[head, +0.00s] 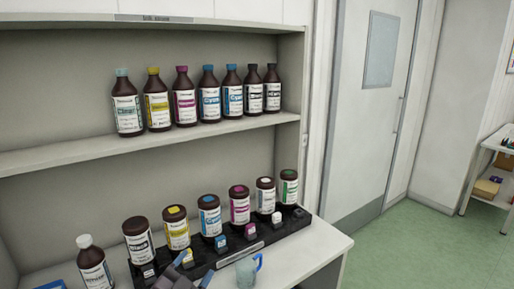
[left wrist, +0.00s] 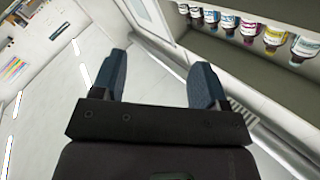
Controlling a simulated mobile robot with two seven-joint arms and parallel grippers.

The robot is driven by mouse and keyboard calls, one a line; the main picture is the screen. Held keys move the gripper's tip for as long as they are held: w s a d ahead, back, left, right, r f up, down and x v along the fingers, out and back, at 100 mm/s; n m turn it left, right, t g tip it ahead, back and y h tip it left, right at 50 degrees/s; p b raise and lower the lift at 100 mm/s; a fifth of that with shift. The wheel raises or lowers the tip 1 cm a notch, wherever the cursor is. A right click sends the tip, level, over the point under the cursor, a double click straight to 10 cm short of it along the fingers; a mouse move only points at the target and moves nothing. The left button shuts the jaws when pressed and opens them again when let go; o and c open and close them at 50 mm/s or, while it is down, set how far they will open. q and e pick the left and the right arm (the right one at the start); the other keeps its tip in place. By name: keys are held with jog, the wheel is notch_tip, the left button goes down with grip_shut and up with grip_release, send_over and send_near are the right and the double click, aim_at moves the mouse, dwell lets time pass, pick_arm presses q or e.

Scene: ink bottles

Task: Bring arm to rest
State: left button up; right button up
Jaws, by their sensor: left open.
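My left gripper (head: 194,270) shows only in part at the bottom edge of the head view, in front of the black rack (head: 262,243). In the left wrist view the left gripper (left wrist: 160,70) has its two dark fingers wide apart with nothing between them. Brown ink bottles with coloured caps stand on the upper shelf (head: 150,156), well behind the gripper. Several ink jars, such as the yellow-labelled jar (head: 177,233), stand in the rack. My right gripper is in neither view.
A clear blue-handled mug (head: 247,272) stands on the counter just right of the gripper. A white-capped bottle (head: 93,267) stands at the left. A door (head: 365,110) and open green floor (head: 430,245) lie to the right, with a side table (head: 490,170) beyond.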

pick_arm(q)
jog(key=s+a+f+n+g+y, duration=0.3)
jog(key=s+a+f+n, duration=0.2)
jog(key=s+f, duration=0.6)
jog(key=s+a+f+n+g+y, duration=0.3)
jog(key=s+a+f, duration=0.5)
jog(key=s+f, duration=0.3)
jog(key=shift+s+n+y, duration=0.35)
jog(key=shift+n+y, duration=0.15)
jog(key=shift+n, duration=0.5)
